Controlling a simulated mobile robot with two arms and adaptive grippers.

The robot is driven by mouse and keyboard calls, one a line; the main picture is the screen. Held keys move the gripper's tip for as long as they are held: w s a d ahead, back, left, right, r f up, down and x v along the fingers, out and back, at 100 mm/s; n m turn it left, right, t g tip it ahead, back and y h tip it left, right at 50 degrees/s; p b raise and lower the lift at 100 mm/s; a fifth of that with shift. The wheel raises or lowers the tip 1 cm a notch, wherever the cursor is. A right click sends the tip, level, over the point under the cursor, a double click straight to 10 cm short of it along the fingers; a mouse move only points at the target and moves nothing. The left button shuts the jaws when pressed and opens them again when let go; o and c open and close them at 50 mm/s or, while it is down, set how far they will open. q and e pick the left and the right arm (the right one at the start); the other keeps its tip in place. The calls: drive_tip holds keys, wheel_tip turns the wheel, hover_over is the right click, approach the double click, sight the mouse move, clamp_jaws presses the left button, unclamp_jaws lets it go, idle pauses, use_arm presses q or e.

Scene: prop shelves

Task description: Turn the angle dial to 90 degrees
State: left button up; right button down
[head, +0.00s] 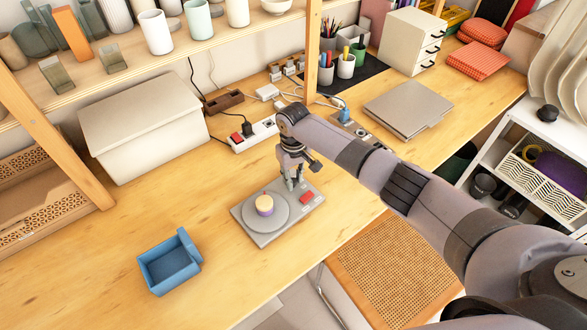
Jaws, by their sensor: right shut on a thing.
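The angle dial (262,222) is a round grey disc on a flat grey base plate (250,236) on the wooden table. A cylinder with a pale yellow top and a purple side (265,204) stands at the disc's middle. A red block or button (307,197) is on the right part of the plate. My right gripper (291,184) points down at the dial's far right edge, shut on a part of it. The fingers hide the exact part held. Any degree marks are too small to read. My left gripper is out of view.
A blue open box (168,266) stands to the left of the dial. A white power strip (253,135) lies behind it, and a large pale lidded box (145,125) stands at the back left. A grey folder stack (408,108) lies to the right.

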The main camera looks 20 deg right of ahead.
drive_tip(key=m+p, duration=0.4)
drive_tip(key=m, duration=0.1)
drive_tip(key=shift+s+r+m, duration=0.1)
drive_tip(key=shift+r+m, duration=0.05)
drive_tip(key=shift+m, duration=0.15)
drive_tip(key=shift+m+p, duration=0.75)
drive_tip(key=shift+m, duration=0.45)
drive_tip(key=shift+m+p, duration=0.5)
drive_tip(key=shift+m, duration=0.8)
drive_tip(key=c, duration=1.4)
unclamp_jaws()
wheel_tip(320, 180, up, 12)
drive_tip(key=shift+f, duration=0.1)
drive_tip(key=shift+f, duration=0.1)
